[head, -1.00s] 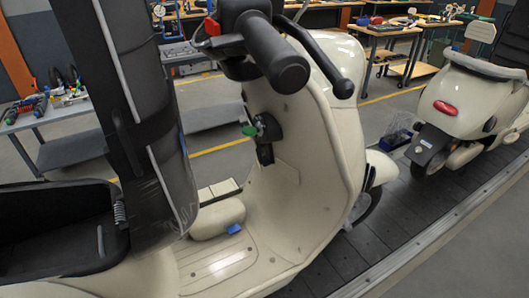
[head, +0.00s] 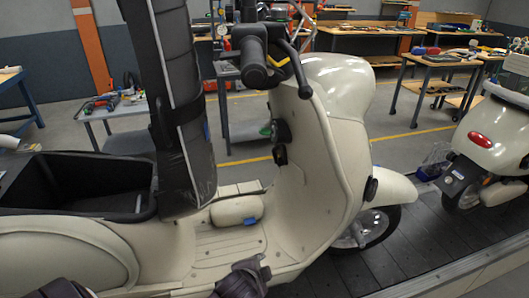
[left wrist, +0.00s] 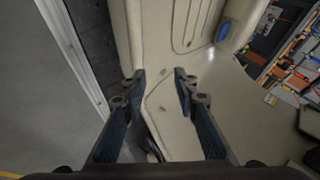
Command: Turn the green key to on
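The green key (head: 265,130) sits in a black lock (head: 281,133) on the inner face of the cream scooter's front shield (head: 310,165). It is small, and I cannot tell which way it is turned. My left gripper (head: 243,277) is at the bottom of the head view, low by the scooter's floorboard and well below the key. In the left wrist view my left gripper (left wrist: 162,84) has its two fingers apart with nothing between them. The cream floorboard lies behind them. The key does not show in the left wrist view. My right gripper is not in view.
The scooter's handlebar (head: 262,65) overhangs the lock, and a tall dark seat back (head: 180,100) stands left of it. A blue piece (head: 250,222) lies on the floorboard. Another scooter (head: 495,140) stands at right on the dark slat conveyor (head: 420,240). Workbenches stand behind.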

